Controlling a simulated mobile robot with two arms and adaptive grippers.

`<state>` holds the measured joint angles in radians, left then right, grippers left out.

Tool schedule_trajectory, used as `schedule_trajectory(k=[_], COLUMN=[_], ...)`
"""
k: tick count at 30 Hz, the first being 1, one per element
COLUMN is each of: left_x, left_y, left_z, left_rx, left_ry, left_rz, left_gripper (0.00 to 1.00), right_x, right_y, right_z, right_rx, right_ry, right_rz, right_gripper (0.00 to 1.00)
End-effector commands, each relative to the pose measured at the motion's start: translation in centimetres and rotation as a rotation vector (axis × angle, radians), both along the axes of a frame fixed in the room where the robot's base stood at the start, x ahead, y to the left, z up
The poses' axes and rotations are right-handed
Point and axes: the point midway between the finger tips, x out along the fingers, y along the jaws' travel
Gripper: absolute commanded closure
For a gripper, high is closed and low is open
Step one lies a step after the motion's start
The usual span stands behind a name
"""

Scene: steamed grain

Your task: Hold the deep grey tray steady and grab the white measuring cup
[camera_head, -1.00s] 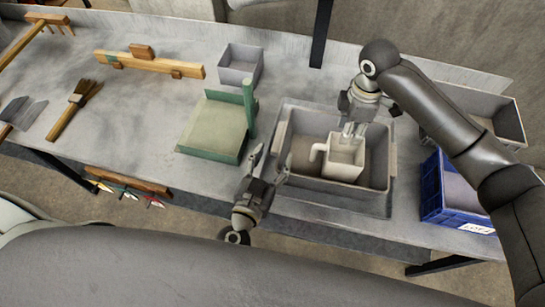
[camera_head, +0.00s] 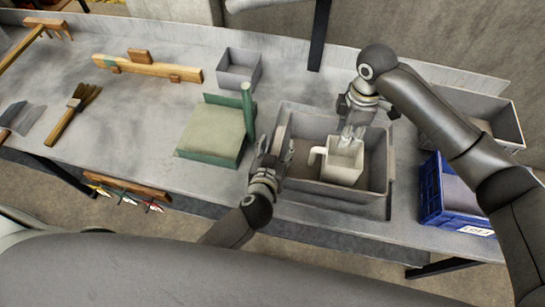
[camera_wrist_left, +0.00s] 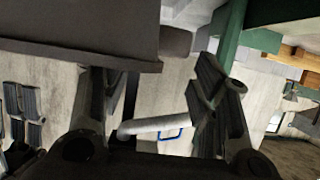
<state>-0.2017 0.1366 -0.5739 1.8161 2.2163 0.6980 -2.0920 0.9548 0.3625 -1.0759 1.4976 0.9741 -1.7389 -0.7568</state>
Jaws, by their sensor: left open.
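The deep grey tray (camera_head: 335,200) stands on the table, right of centre in the head view. The white measuring cup (camera_head: 343,163) stands inside it, its handle to the left. My right gripper (camera_head: 352,136) reaches down from behind, fingers at the cup's back rim; whether they grip it is unclear. My left gripper (camera_head: 277,150) is open at the tray's left end, fingers pointing away from my body; whether they straddle the wall is unclear. In the left wrist view, its spread fingers (camera_wrist_left: 160,95) show nothing clamped, with a dark grey wall, likely the tray's, at upper left.
A green dustpan (camera_head: 213,135) with an upright handle lies close left of the tray. A small grey bin (camera_head: 239,68) stands behind it. A blue crate (camera_head: 432,195) and another grey box (camera_head: 500,123) stand on the right. A brush (camera_head: 70,115) lies far left.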

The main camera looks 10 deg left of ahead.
Motion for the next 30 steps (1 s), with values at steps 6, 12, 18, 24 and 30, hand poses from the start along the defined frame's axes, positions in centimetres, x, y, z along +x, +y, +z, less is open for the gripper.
schedule_trajectory(k=[6, 12, 18, 24, 30], left_x=[3.1, 4.3, 4.5, 4.5, 4.4], left_y=[0.0, 0.0, 0.0, 0.0, 0.0], left_z=[-1.2, -1.8, -1.9, -1.9, -1.9], left_rx=[0.002, 0.001, 0.001, 0.001, 0.001], left_ry=[-0.001, 0.000, 0.000, 0.000, 0.000], left_rz=[0.001, 0.000, 0.000, 0.000, 0.000], left_gripper=[0.45, 0.45, 0.45, 0.55, 0.81], right_x=[0.0, 0.0, 0.0, 0.0, 0.0], right_y=[0.0, 0.0, 0.0, 0.0, 0.0], right_z=[0.0, 0.0, 0.0, 0.0, 0.0], right_rx=[0.000, 0.000, 0.000, 0.000, 0.000], right_ry=[0.000, 0.000, 0.000, 0.000, 0.000], right_rz=[0.000, 0.000, 0.000, 0.000, 0.000], right_gripper=[0.64, 0.64, 0.64, 0.64, 0.64])
